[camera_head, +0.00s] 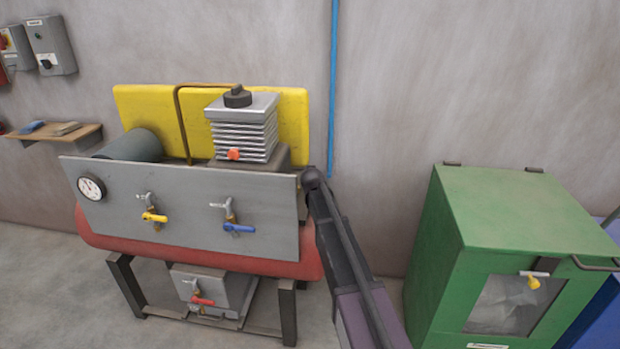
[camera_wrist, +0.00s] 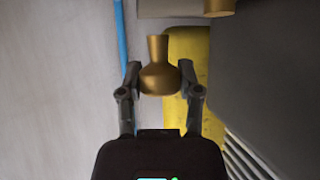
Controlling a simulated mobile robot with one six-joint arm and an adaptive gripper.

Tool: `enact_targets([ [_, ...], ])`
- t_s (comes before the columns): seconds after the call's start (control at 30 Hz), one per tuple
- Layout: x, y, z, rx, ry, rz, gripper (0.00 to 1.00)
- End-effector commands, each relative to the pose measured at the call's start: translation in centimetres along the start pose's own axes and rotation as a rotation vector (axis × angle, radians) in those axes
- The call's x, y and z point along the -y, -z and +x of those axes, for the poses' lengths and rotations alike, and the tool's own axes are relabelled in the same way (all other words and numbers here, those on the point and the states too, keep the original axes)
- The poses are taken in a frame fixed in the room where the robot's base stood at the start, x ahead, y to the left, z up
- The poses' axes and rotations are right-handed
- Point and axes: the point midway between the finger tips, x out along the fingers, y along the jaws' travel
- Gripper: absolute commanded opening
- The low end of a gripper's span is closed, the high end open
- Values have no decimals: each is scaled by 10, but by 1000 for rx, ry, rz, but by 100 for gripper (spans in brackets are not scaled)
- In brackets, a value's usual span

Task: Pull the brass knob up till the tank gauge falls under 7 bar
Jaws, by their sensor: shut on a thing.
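The brass knob (camera_wrist: 158,80) shows in the wrist view, with a round wide part and a narrower flared neck. My gripper (camera_wrist: 160,70) is shut on it, one finger on each side of the wide part. In the head view my arm reaches to the right end of the grey panel (camera_head: 180,215); the knob and fingers are hidden there. The tank gauge (camera_head: 91,187) is a round white dial with a dark rim at the panel's left end. Its reading is too small to tell. The red tank (camera_head: 200,258) lies under the panel.
The panel carries a yellow-handled valve (camera_head: 154,217) and a blue-handled valve (camera_head: 238,228). A finned block (camera_head: 243,130) and a yellow guard (camera_head: 150,105) stand behind it. A green cabinet (camera_head: 510,215) is to the right. A blue pipe (camera_head: 333,90) runs down the wall.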

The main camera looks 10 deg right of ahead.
Motion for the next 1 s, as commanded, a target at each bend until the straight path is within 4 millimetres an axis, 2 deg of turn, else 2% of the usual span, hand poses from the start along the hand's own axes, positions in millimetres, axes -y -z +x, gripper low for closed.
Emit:
enact_targets([
  [0.47, 1, 3, 1, -8, 2, -1, 0],
  [0.5, 1, 3, 1, -7, 2, -1, 55],
  [0.6, 1, 2, 1, -6, 2, -1, 84],
  [1.0, 1, 1, 0, -3, 1, -1, 86],
])
